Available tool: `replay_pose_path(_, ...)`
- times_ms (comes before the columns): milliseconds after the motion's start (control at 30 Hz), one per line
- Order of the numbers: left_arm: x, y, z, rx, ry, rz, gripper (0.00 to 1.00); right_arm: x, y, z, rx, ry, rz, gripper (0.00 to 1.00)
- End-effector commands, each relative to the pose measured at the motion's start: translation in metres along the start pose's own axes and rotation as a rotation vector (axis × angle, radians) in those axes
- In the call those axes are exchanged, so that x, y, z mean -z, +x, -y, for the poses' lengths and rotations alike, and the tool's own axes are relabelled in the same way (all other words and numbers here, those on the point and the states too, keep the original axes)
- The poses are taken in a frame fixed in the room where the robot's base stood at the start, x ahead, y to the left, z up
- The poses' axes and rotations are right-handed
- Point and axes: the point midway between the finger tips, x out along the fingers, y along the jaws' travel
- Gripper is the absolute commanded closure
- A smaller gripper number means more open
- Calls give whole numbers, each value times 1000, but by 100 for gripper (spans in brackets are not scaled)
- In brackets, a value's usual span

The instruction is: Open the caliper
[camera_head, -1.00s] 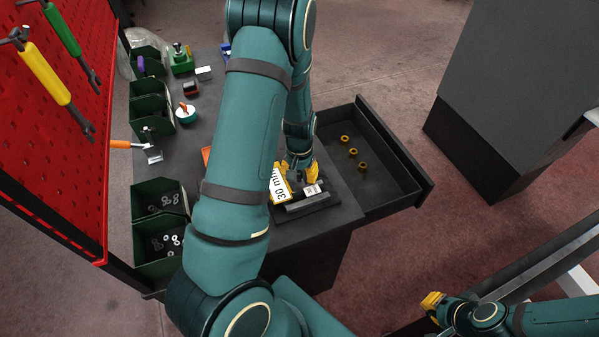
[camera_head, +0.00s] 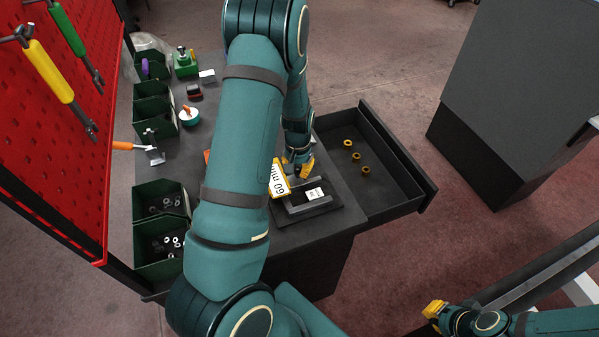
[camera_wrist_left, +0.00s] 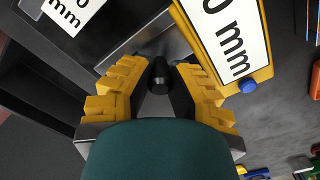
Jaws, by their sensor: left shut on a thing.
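The caliper has a yellow-framed display (camera_head: 279,180) reading 60 mm, on the dark stand at the front of the bench. The display (camera_wrist_left: 235,38) with a blue button is partly cut off in the wrist view. My left gripper (camera_head: 299,166) is at the caliper, just right of the display. In the wrist view its yellow fingers (camera_wrist_left: 160,88) are shut around a black knob (camera_wrist_left: 159,76) of the caliper. A white-labelled block (camera_head: 314,194) lies on the stand nearby; its label (camera_wrist_left: 73,12) shows in the wrist view. My right gripper (camera_head: 434,308) is far off at lower right, its jaws unclear.
An open drawer (camera_head: 392,185) with several brass rings (camera_head: 356,157) sits right of the bench. Green bins (camera_head: 160,232) stand along the left edge, by the red tool board (camera_head: 50,150). A dark cabinet (camera_head: 510,100) stands at upper right.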

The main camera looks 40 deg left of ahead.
Motion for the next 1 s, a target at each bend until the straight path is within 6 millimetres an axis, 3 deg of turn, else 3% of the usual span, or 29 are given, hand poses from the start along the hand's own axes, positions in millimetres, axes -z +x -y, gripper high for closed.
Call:
replay_pose_path(67,6,-3,2,4,-2,-18,100,0,0,0,0,0,0,100)
replay_pose_path(100,6,-3,2,4,-2,-20,72,0,0,0,0,0,0,100)
replay_pose_path(167,6,-3,2,4,-2,-19,51,0,0,0,0,0,0,100)
replay_pose_path(200,5,-3,2,4,-2,-18,48,0,0,0,0,0,0,100)
replay_pose_path(567,4,-7,1,2,-2,-12,48,0,0,0,0,0,0,100)
replay_pose_path(667,4,-18,1,2,-3,-14,48,0,0,0,0,0,0,100)
replay_pose_path(1000,4,-86,1,1,-1,-17,48,0,0,0,0,0,0,100)
